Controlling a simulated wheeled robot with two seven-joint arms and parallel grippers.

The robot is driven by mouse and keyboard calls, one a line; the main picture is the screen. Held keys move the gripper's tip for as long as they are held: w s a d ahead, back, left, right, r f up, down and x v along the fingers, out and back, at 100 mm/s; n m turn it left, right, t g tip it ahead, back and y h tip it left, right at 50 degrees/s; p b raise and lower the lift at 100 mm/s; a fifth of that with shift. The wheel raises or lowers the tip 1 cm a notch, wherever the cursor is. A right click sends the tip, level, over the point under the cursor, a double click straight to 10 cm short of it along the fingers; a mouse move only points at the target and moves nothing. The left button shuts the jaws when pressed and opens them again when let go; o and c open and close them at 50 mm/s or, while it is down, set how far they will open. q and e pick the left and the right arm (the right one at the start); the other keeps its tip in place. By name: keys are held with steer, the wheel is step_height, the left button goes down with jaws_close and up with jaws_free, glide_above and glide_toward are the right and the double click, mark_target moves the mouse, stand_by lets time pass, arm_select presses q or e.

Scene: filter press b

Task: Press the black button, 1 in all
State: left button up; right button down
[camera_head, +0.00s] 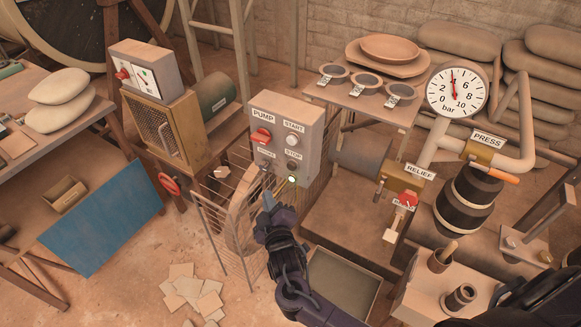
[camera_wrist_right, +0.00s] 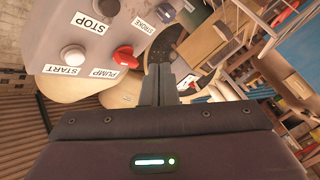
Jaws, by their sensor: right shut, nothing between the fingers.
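The grey control box (camera_head: 264,107) carries a PUMP panel with a red switch (camera_head: 261,136), a white START button (camera_head: 292,140) and a dark, near-black button (camera_head: 293,167) under the STOP label. The dark button also shows in the right wrist view (camera_wrist_right: 105,31), left of my fingers. My right gripper (camera_head: 268,196) is shut and empty, just below and left of the dark button in the head view. In the right wrist view its closed fingers (camera_wrist_right: 160,82) point past the panel; I see no contact with the button. My left gripper is not in view.
A wire guard (camera_head: 232,225) stands around a wheel at the lower left.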

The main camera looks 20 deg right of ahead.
mark_target(292, 166)
steer(key=w+d+b, duration=0.2)
steer(key=w+d, duration=0.3)
steer(key=d, duration=0.2)
steer(key=shift+w, duration=0.2)
steer(key=shift+w+d, duration=0.1)
stand_by(2.1)
steer(key=shift+w+d, duration=0.15)
steer(key=shift+d, duration=0.05)
steer(key=shift+w+d, duration=0.35)
steer(key=shift+d, duration=0.1)
stand_by(0.8)
steer(key=shift+s+a+p, duration=0.35)
steer(key=shift+s+a, duration=0.25)
steer(key=shift+a, duration=0.15)
